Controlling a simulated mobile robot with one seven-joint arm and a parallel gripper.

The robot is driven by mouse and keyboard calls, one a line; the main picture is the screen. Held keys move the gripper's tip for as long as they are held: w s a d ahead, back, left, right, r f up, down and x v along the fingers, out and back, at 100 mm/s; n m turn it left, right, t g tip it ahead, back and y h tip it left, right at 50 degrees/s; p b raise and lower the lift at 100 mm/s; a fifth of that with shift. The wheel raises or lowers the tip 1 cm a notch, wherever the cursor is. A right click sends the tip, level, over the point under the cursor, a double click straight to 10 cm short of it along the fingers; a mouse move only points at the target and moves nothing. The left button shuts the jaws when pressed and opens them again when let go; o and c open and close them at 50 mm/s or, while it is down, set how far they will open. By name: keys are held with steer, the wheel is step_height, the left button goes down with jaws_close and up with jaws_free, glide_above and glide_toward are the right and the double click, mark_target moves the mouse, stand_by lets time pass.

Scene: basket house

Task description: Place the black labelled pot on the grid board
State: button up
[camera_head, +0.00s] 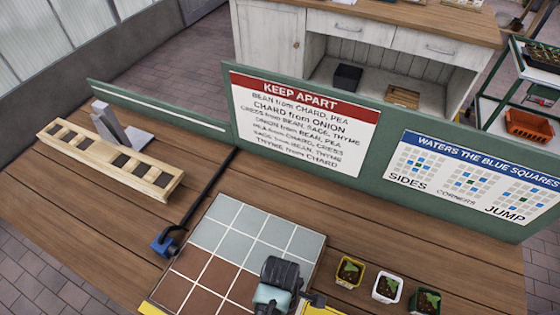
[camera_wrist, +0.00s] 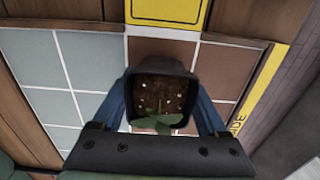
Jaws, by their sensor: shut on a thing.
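My gripper (camera_head: 274,290) is over the lower right part of the grid board (camera_head: 218,238), which has grey-green squares and brown squares. In the wrist view, its blue fingers are shut on either side of a black pot (camera_wrist: 160,69) with dark soil, pale specks and a green seedling. The pot's label does not show. The pot is over the board (camera_wrist: 62,74) near its yellow-marked edge; I cannot tell whether it touches the board. In the head view my gripper hides the pot.
Yellow (camera_head: 350,271), white (camera_head: 388,288) and green (camera_head: 425,300) pots with seedlings stand right of the board. A wooden rack (camera_head: 110,160) and a blue-ended bar (camera_head: 165,242) lie to the left. A green sign panel (camera_head: 300,125) stands behind the board.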

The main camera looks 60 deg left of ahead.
steer(key=shift+f, duration=0.2)
steer(key=shift+f, duration=0.15)
steer(key=o, duration=1.3)
step_height(320, 180, up, 12)
steer(key=shift+r, duration=0.2)
